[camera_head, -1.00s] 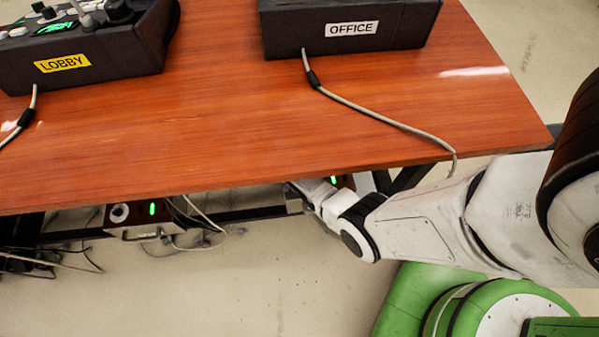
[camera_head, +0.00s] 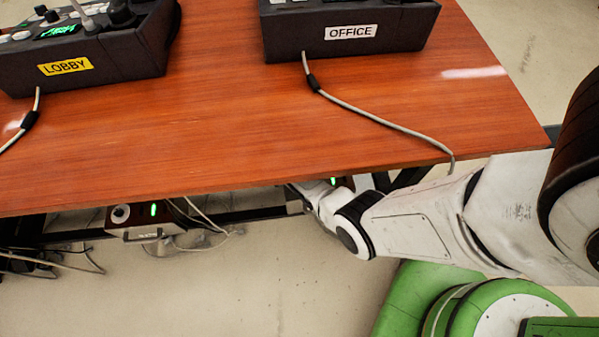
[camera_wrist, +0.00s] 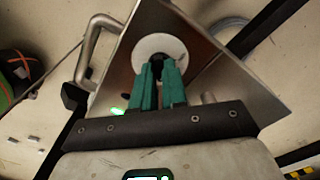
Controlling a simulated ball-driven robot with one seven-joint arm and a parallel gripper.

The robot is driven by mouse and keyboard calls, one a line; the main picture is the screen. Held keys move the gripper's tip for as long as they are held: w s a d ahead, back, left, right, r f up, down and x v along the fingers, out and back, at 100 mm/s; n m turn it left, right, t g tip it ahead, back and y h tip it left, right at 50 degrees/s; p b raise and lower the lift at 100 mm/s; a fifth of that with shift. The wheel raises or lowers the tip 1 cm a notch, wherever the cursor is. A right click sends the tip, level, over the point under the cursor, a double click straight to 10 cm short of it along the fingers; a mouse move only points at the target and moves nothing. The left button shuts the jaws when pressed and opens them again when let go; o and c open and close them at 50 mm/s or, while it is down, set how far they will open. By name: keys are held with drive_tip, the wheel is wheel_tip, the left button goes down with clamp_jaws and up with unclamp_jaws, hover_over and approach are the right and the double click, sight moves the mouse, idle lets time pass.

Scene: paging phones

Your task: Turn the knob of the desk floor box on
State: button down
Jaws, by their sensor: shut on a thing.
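In the wrist view, a metal-faced floor box (camera_wrist: 205,65) fills the middle. It has a white round disc (camera_wrist: 150,43) with a dark knob (camera_wrist: 157,59) at its centre. My gripper (camera_wrist: 158,73) has its green fingers shut on this knob, hiding part of it. A green light (camera_wrist: 117,111) glows on the face beside the fingers. In the head view, my gripper reaches under the desk's front edge and its fingers are hidden. A green light (camera_head: 333,181) of this box shows beside my wrist.
The wooden desk (camera_head: 250,130) overhangs my arm, carrying the LOBBY unit (camera_head: 85,50) and the OFFICE unit (camera_head: 350,32). Another box (camera_head: 140,218) with a knob and lit green light is under the desk at left. Loose cables (camera_head: 205,222) lie near it. The floor in front is clear.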

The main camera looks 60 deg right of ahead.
drive_tip(key=c, duration=1.2)
unclamp_jaws()
drive_tip(key=shift+o, duration=0.2)
drive_tip(key=shift+r+p, duration=1.85)
drive_tip(key=shift+r, duration=1.85)
